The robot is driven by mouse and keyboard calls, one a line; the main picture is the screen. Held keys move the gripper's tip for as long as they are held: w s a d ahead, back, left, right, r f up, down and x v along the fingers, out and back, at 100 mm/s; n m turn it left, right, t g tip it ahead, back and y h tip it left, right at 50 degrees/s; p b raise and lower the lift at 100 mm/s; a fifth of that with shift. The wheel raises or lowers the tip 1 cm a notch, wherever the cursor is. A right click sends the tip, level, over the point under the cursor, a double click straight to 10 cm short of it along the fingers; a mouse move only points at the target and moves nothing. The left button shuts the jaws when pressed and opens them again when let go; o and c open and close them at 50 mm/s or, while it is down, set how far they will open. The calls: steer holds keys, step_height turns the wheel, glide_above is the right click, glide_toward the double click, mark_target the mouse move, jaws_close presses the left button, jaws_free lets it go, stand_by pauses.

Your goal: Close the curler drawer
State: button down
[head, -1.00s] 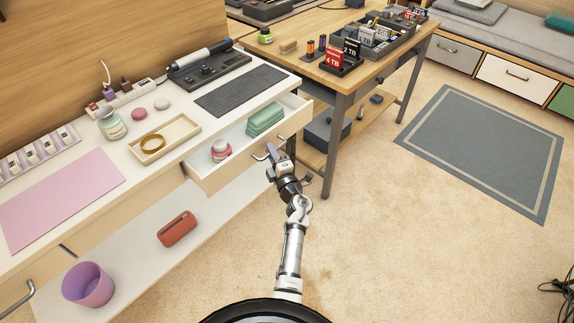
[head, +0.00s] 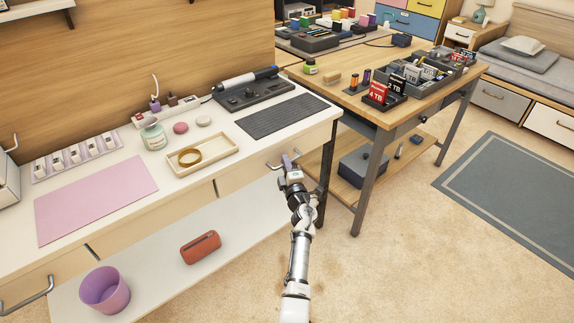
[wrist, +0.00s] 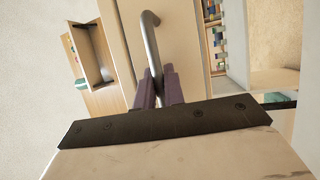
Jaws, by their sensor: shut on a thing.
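The curler drawer (head: 240,178) sits under the white desktop, below the curling iron and the dark ribbed mat. Its front looks flush with the desk, and no interior shows. My gripper (head: 289,160) is at the right end of the drawer front. In the wrist view the purple fingers of my gripper (wrist: 158,86) are shut on the grey bar handle (wrist: 150,38). The pale drawer front (wrist: 180,45) lies just beyond the fingers. The curling iron (head: 245,82) rests on its dark stand on the desktop.
A wooden table (head: 360,112) with dark metal legs stands close on the right of the desk. A tray (head: 205,156) with a gold ring lies on the desktop. Below, a shelf holds an orange case (head: 201,247) and a purple bin (head: 105,291). Carpet is clear at the right front.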

steer(key=c, duration=1.5)
jaws_free()
steer(key=shift+w+a+r, duration=0.15)
steer(key=shift+a, duration=0.05)
steer(key=shift+f, duration=0.25)
steer(key=shift+s+d+f, duration=0.1)
steer(key=shift+s+f, duration=0.05)
steer(key=shift+s, duration=0.2)
steer(key=p+v, duration=0.1)
steer(key=v, duration=1.2)
steer(key=shift+r, duration=0.35)
steer(key=shift+d, duration=0.15)
